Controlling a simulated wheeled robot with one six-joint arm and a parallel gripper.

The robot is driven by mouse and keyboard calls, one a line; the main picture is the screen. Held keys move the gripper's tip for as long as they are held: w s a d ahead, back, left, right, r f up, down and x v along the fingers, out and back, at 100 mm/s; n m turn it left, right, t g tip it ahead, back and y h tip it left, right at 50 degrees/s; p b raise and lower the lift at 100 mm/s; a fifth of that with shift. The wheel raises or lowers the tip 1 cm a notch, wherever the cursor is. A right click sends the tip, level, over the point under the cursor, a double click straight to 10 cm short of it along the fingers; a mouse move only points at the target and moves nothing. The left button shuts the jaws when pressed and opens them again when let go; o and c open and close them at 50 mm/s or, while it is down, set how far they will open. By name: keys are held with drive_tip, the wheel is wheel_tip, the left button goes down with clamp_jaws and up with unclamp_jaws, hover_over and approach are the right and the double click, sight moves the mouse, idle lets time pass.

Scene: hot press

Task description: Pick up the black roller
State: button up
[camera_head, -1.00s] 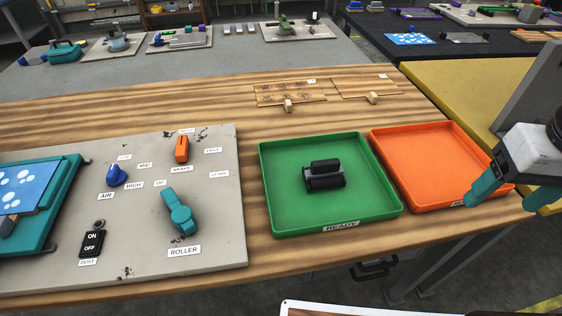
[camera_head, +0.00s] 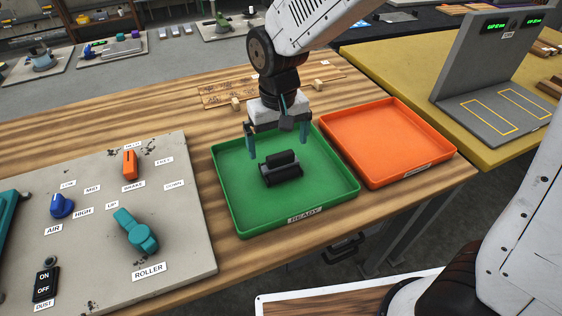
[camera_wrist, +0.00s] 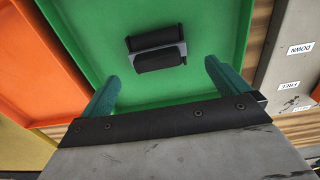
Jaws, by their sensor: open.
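The black roller (camera_head: 281,168) lies in the middle of the green tray (camera_head: 329,203) labelled READY. It has two dark cylinders side by side on a grey bracket. My gripper (camera_head: 279,152) is above the tray, pointing down, its teal fingers spread wide and empty. In the wrist view the black roller (camera_wrist: 155,47) lies ahead of the open fingers (camera_wrist: 162,82), roughly between their lines, apart from both. The green tray (camera_wrist: 222,25) fills the middle of that view.
An orange tray (camera_head: 372,140) stands right of the green one. A grey control panel (camera_head: 190,210) with orange, blue and teal controls is at left. Wooden pieces (camera_head: 225,92) lie behind the tray. A grey stand (camera_head: 470,100) is on the yellow table at right.

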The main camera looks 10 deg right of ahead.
sight(280, 155)
drive_tip(key=f, duration=0.7)
drive_tip(key=shift+d+f, duration=0.15)
drive_tip(key=shift+d, duration=0.05)
drive_tip(key=c, duration=1.1)
